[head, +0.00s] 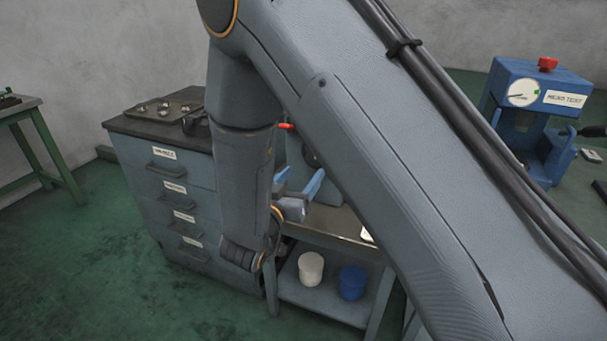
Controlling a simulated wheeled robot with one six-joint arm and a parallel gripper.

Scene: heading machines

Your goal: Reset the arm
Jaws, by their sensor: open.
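My arm fills the middle and right of the head view and hides much of the scene behind it. My gripper (300,184) shows small beside the lower arm link, with light blue fingers spread apart. It is open, and I see nothing between the fingers. It is in front of or over a workbench (333,222); the exact height above the bench top cannot be told. Part of the gripper's body is hidden by my arm.
A grey drawer cabinet (160,178) with labelled drawers stands left, a metal plate (163,110) on top. The bench's lower shelf holds a white container (311,269) and a blue container (352,283). A blue testing machine (540,115) is at right. Green floor is clear at lower left.

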